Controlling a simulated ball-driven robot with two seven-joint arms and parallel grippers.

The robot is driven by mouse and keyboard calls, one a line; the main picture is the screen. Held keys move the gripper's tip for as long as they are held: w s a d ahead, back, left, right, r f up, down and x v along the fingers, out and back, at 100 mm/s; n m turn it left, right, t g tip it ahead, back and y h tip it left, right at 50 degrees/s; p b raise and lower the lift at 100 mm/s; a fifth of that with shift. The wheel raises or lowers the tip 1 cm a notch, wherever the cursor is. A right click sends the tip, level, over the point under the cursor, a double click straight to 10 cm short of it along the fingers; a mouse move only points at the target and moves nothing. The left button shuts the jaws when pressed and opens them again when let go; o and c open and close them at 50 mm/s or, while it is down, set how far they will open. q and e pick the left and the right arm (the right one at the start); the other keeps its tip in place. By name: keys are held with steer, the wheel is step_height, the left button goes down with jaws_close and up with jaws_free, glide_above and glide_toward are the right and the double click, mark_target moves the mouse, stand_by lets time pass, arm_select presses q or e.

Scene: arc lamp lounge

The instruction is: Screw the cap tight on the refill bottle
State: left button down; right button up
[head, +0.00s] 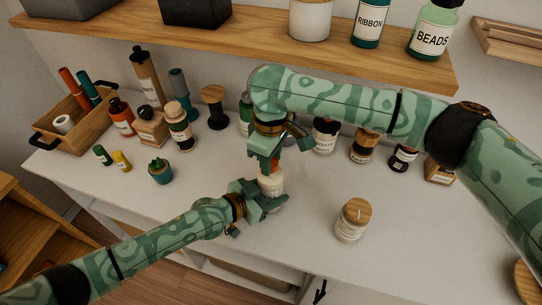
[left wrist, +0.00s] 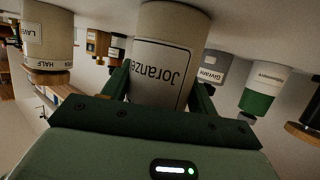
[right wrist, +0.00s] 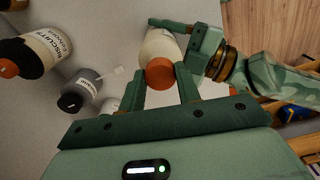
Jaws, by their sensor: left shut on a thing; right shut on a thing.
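The refill bottle (head: 270,187) is cream with an orange cap and stands upright on the white worktop in the head view. My left gripper (head: 262,197) is shut around its body from the left. In the left wrist view the bottle (left wrist: 166,50) shows upside down, with a label reading "Joranze", between the fingers. My right gripper (head: 273,160) is above it, pointing down, shut on the cap. In the right wrist view the orange cap (right wrist: 160,72) sits between the fingertips, on top of the bottle (right wrist: 160,45). Whether the cap is tight cannot be seen.
A jar with a wooden lid (head: 350,222) stands to the right. Several labelled bottles line the back. A wooden shelf (head: 250,35) hangs above. The front worktop is mostly clear.

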steer(key=m, duration=1)
steer(key=shift+m, duration=0.3)
steer(key=m, duration=0.6)
steer(key=shift+a, duration=0.1)
steer(key=m, duration=0.6)
steer(key=o, duration=1)
step_height(320, 180, up, 12)
